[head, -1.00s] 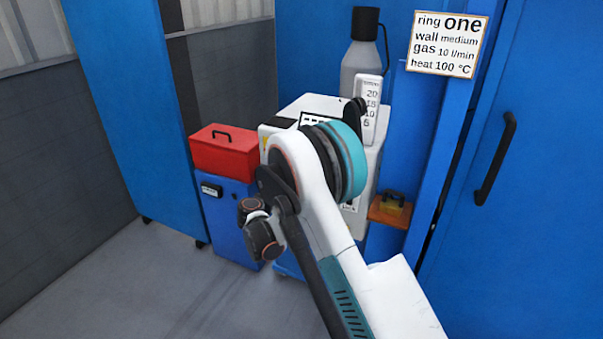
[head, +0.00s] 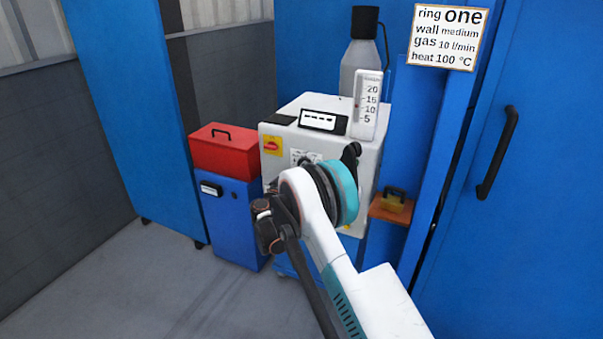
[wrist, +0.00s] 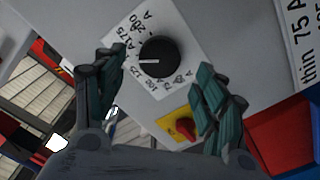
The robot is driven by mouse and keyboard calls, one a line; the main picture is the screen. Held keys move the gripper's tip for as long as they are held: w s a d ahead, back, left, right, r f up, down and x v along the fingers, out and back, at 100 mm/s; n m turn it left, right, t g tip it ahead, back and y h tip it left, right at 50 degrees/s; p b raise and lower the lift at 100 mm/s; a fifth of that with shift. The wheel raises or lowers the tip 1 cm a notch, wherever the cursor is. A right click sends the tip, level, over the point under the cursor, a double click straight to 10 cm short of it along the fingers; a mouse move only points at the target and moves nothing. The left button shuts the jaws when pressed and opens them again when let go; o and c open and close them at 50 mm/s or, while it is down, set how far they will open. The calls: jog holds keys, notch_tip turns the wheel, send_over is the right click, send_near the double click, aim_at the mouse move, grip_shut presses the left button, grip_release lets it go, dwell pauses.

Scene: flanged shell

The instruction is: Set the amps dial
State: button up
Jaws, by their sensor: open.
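The amps dial (wrist: 158,57) is a round black knob on a white scale plate in the wrist view. Its white pointer line points to the left of the picture, near the 125 marking, though the figures there are small. Other figures around it include 175 and 200 or 280. My gripper (wrist: 155,92) is open, with one teal-padded finger below left of the knob and one below right. Neither finger visibly touches the knob.
A red switch (wrist: 185,127) on a yellow plate lies between and below the fingers. A label reading "thin 75 A" (wrist: 301,45) is at right.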

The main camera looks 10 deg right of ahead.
jog(key=shift+b+x, duration=0.5)
jog(key=shift+x, duration=1.6)
jog(key=c, duration=1.1)
